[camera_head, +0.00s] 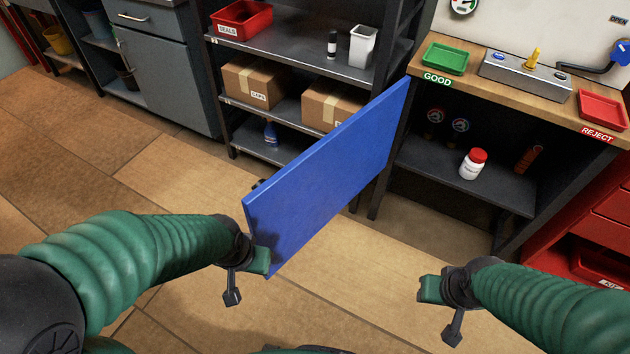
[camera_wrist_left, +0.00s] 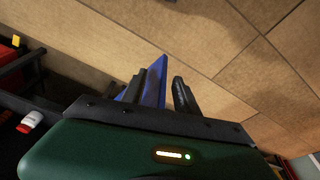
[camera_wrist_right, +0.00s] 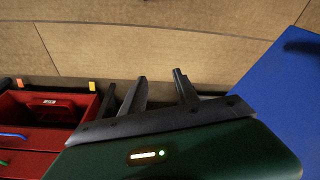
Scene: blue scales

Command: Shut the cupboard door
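The blue cupboard door (camera_head: 330,175) stands wide open, swung out from the left side of the dark cupboard (camera_head: 470,165) under the wooden bench. My left gripper (camera_head: 262,258) is at the door's free edge, low on the left. In the left wrist view the door (camera_wrist_left: 154,82) lies between the fingers of my left gripper (camera_wrist_left: 169,84), close to one finger with a gap to the other. My right gripper (camera_head: 428,288) is open and empty in front of the cupboard; its spread fingers (camera_wrist_right: 160,84) show in the right wrist view.
Inside the cupboard are a white bottle with a red lid (camera_head: 473,164) and gauges (camera_head: 448,122). A shelf rack with boxes (camera_head: 255,84) stands behind the door. Red drawers (camera_head: 600,205) stand at the right. The floor before the cupboard is clear.

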